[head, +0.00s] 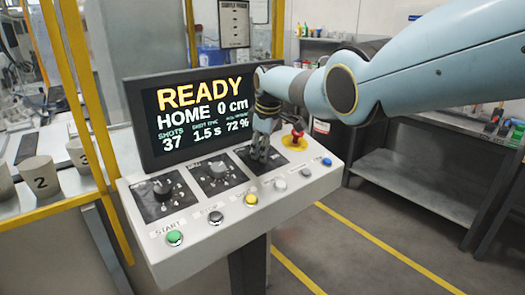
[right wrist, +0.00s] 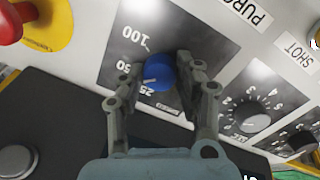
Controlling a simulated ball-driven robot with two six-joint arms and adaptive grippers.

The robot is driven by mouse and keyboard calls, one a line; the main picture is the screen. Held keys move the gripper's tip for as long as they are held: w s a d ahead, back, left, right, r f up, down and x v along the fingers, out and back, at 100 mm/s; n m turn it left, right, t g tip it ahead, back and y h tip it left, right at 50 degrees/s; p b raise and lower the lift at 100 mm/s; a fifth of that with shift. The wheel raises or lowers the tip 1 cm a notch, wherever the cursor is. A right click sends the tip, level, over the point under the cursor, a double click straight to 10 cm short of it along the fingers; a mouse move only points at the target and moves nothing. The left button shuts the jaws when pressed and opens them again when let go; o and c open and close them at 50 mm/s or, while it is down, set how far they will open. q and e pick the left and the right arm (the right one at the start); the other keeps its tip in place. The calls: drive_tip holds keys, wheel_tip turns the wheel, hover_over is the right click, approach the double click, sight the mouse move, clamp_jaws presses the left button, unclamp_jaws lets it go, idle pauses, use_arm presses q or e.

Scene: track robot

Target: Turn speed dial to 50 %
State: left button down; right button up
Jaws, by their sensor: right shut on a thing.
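The speed dial is a blue knob (right wrist: 160,74) on a dark plate, with 25, a partly blurred mark and 100 printed around it in the right wrist view. Its short white pointer line points left, close to the 25. My right gripper (right wrist: 163,80) has its two fingers on either side of the knob and is shut on it. In the head view, my right gripper (head: 262,143) reaches down onto the rightmost dial plate (head: 277,164) of the sloped control panel (head: 240,205), and the knob is hidden there. My left gripper is not in view.
A screen (head: 198,116) behind the panel reads READY, HOME 0 cm, 37, 1.5 s, 72 %. A red button (head: 296,133) stands close right of my gripper. Two more dials (head: 163,188) and several coloured buttons (head: 174,237) lie left and in front.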

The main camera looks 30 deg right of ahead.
sight(266, 165)
drive_tip(key=shift+m, duration=1)
drive_tip(key=o, duration=1.2)
drive_tip(key=shift+c, duration=0.2)
drive_tip(key=v, duration=1.2)
